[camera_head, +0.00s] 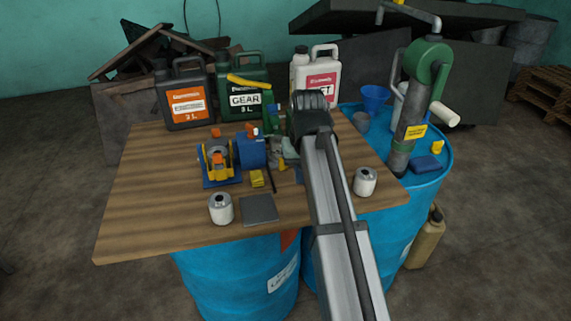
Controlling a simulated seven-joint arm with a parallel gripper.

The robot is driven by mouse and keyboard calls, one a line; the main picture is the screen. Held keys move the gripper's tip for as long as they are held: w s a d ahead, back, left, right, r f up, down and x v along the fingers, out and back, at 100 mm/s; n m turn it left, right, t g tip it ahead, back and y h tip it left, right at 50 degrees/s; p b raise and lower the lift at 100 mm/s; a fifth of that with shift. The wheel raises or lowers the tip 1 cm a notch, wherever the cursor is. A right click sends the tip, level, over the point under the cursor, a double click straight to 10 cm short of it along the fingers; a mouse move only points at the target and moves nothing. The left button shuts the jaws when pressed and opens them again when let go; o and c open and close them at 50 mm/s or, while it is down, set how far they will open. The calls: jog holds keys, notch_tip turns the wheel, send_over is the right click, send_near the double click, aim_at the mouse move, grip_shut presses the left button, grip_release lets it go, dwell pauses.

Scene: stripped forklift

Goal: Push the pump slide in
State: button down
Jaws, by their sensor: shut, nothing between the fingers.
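A small blue and yellow device with orange parts (217,162) sits on the wooden table, with a blue cylinder (251,150) beside it on the right. A taller grey pump body with a green head (428,65) and a white handle (444,114) stands on the blue drum at the right. I cannot tell which part is the pump slide, nor how far in it is. My gripper (312,99) is above the table's back right part, shut and empty, right of the blue device and left of the green-headed pump. Its fingertips are mostly hidden by its own dark body.
An orange-labelled can (184,105), a green can (243,72) and a white can (320,70) stand along the table's back edge. White rolls (221,208) (365,181) and a grey plate (259,209) lie toward the front. A blue funnel (374,97) is on the drum. The table's left side is clear.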

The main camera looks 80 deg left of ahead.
jog(key=d+f+m+y, duration=0.1)
jog(key=d+m, duration=0.1)
jog(key=d, duration=0.1)
jog(key=s+d+f+m+y, duration=0.1)
jog(key=d, duration=0.1)
jog(key=shift+f+y, duration=0.3)
jog(key=shift+f, duration=0.05)
jog(key=shift+s+d+m+y, duration=0.2)
jog(key=shift+m+y, duration=0.3)
jog(key=shift+m, duration=0.4)
jog(key=shift+s+r+m+y, duration=0.1)
jog(key=shift+m+y, duration=0.3)
jog(key=shift+m, duration=0.4)
jog(key=a+r+m+y, duration=0.3)
jog(key=a+m+y, duration=0.1)
jog(key=m, duration=0.7)
send_near(283, 169)
jog(key=f, duration=0.3)
jog(key=shift+s+a, duration=0.1)
jog(key=shift+a, duration=0.2)
jog(key=shift+a+r, duration=0.15)
jog(key=shift+a, duration=1.65)
